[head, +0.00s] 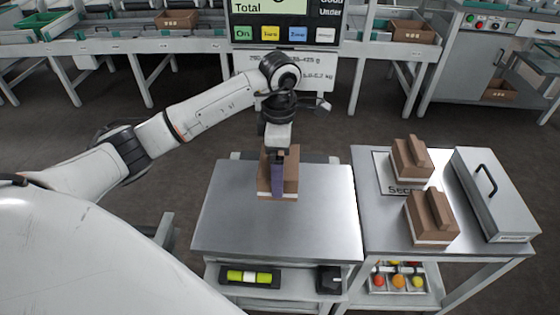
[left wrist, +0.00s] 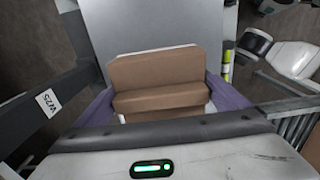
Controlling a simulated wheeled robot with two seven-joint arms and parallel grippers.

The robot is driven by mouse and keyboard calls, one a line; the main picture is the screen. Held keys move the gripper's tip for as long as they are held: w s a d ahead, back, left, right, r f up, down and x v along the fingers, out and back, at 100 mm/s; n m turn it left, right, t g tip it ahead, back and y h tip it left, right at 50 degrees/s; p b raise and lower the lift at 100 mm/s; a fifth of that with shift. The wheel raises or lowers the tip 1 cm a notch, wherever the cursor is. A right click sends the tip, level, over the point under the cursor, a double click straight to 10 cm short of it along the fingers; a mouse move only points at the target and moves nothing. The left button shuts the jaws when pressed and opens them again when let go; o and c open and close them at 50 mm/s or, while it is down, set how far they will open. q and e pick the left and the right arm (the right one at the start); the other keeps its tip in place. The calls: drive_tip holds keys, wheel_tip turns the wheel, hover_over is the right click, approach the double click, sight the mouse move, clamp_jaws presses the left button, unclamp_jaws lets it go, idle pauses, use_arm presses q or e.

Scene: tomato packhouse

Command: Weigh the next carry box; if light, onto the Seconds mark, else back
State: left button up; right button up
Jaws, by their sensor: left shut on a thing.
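My left gripper (head: 278,172) is shut on a brown carry box (head: 291,168) with a white base. In the left wrist view, its purple fingers clasp both ends of that box (left wrist: 158,72). The box is at the far part of the steel weighing top (head: 270,228); I cannot tell if it touches it. The display (head: 270,8) shows "Total", its figure cut off by the frame's top. The Seconds mark (head: 383,168) is a white sheet on the right table, partly hidden by a carry box (head: 408,160). Another carry box (head: 431,218) stands nearer. My right gripper is out of view.
A grey lidded case (head: 492,200) with a black handle fills the right table's right side. Conveyors with crates (head: 178,20) stand behind. The weighing top's front is clear.

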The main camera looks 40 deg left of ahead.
use_arm(q)
drive_tip(key=shift+f+b, duration=0.3)
drive_tip(key=shift+f, duration=0.1)
wheel_tip(320, 180, down, 3)
drive_tip(key=shift+b, duration=1.15)
drive_tip(key=shift+f+b, duration=0.55)
drive_tip(key=shift+f, duration=0.25)
drive_tip(key=shift+f+b, duration=1.05)
drive_tip(key=shift+f, duration=0.4)
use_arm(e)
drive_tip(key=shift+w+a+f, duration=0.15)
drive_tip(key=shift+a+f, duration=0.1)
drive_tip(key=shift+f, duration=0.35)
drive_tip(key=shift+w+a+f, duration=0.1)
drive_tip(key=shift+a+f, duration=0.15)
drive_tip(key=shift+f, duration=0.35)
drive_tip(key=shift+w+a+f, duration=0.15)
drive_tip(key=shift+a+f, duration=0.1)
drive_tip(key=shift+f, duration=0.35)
use_arm(q)
drive_tip(key=shift+f, duration=0.35)
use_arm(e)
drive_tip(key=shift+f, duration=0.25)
use_arm(q)
drive_tip(key=o, duration=0.8)
drive_tip(key=shift+o, duration=0.2)
drive_tip(key=shift+r, duration=0.15)
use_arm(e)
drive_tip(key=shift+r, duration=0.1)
